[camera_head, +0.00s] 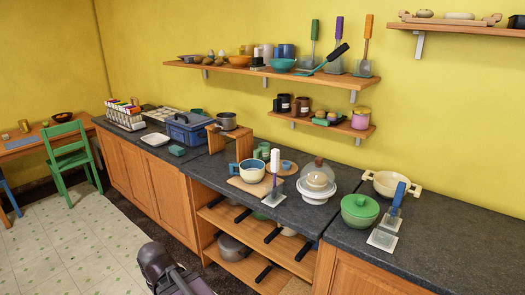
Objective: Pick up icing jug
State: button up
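The likeliest icing jug is a cream and blue vessel with a blue side handle (250,171), on a light wooden board (243,186) on the dark worktop. I cannot tell for certain that it is the jug, or what is in it. A dark part of my arm shows at the bottom edge, in front of the cabinets and well apart from the vessel. My gripper's fingers cannot be made out.
A white and purple upright tool (274,172) stands close to the vessel's right. A glass-domed stand (317,183), green lidded pot (359,211) and cream two-handled pot (388,185) are further right. A wooden riser with a pot (227,121) stands behind left. Shelves hang above.

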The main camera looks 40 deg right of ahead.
aim_at(262, 153)
jog(key=z, duration=0.4)
jog(key=i, duration=0.8)
jog(key=z, duration=0.55)
jog(key=i, duration=0.55)
jog(key=z, duration=0.25)
